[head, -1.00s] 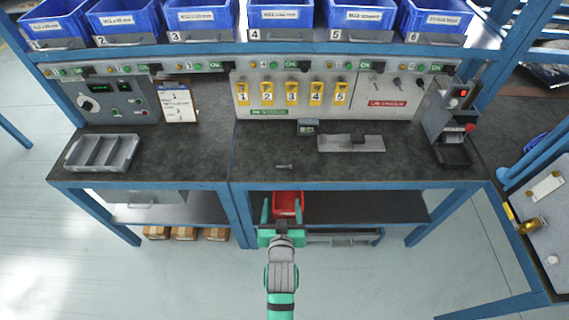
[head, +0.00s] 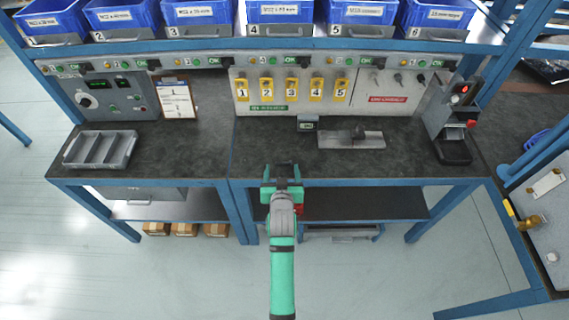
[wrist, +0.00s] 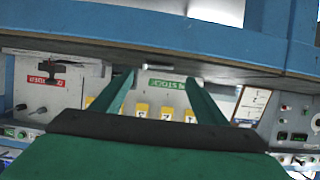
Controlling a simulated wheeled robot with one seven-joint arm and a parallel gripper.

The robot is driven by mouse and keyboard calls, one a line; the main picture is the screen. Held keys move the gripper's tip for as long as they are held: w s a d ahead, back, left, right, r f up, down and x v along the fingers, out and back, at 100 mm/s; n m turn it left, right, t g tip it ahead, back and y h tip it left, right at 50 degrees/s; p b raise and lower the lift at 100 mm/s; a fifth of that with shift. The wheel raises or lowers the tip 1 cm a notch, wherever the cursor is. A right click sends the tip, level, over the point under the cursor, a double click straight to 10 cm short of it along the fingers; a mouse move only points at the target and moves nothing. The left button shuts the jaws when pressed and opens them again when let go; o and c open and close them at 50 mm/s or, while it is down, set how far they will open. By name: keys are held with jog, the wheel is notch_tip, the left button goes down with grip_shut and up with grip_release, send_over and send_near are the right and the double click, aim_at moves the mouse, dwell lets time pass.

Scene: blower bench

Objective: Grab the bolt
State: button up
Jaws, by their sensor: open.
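My gripper (head: 282,174) is at the front edge of the dark bench top, near the middle of the head view. Its two green fingers are apart, with nothing held between them. The bolt is hidden behind my gripper in the head view.
A grey flat plate (head: 352,140) lies to the right and a grey divided tray (head: 100,149) at the far left. A panel with yellow numbered tags (head: 291,90) stands behind. Blue bins (head: 280,12) line the shelf above.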

aim_at(284, 169)
jog(key=shift+d+x, duration=0.15)
jog(key=shift+x, duration=0.95)
jog(key=shift+d+x, duration=0.15)
jog(key=shift+x, duration=0.9)
